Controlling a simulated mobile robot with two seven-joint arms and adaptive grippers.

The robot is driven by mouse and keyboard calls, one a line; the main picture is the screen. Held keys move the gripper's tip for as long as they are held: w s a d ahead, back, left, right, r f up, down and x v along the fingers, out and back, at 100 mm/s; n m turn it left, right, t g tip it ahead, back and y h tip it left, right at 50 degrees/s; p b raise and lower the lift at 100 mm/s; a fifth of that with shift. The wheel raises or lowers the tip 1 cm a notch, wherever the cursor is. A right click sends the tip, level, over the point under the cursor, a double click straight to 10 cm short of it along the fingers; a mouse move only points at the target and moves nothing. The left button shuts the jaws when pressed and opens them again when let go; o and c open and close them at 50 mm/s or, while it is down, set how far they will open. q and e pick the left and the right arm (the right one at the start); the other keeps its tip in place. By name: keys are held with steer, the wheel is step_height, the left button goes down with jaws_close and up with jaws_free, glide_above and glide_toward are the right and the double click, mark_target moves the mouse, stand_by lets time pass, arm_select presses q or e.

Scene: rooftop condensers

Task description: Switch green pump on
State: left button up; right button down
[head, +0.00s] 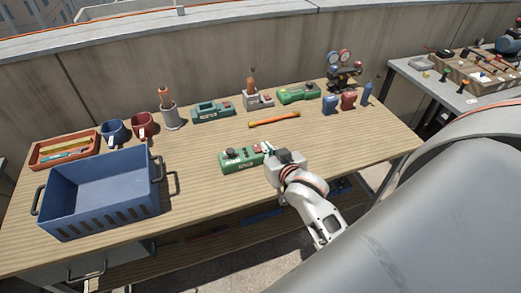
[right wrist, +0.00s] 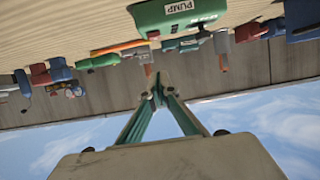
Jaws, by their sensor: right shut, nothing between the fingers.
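A green box (head: 238,162) sits near the middle of the wooden bench, with a dark knob and small fittings on top. In the right wrist view the green box (right wrist: 160,17) shows upside down at the top edge, with a white label reading PUMP. Its switch position is too small to tell. My right gripper (head: 267,148) is at the right end of the green box in the head view, close to it; I cannot tell whether it touches. In the right wrist view its fingers (right wrist: 158,90) meet at the tips, shut and empty. My left gripper is not in view.
A blue crate (head: 75,216) fills the bench's front left. An orange-and-yellow tool (head: 274,119) lies behind the green box. A teal box (head: 212,111), a grey box (head: 258,101) and another green box (head: 298,93) line the back. Bare wood lies right of my right gripper.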

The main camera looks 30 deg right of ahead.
glide_above(257, 148)
steer(key=s, duration=0.3)
steer(key=shift+w+a+f, duration=0.1)
steer(key=shift+a+f, duration=0.05)
steer(key=shift+f, duration=0.45)
steer(key=shift+w+a+f, duration=0.1)
steer(key=shift+f, duration=0.5)
steer(key=f, duration=0.2)
steer(key=shift+s+f, duration=0.35)
steer(key=shift+s+a+f, duration=0.1)
steer(key=shift+f, duration=0.55)
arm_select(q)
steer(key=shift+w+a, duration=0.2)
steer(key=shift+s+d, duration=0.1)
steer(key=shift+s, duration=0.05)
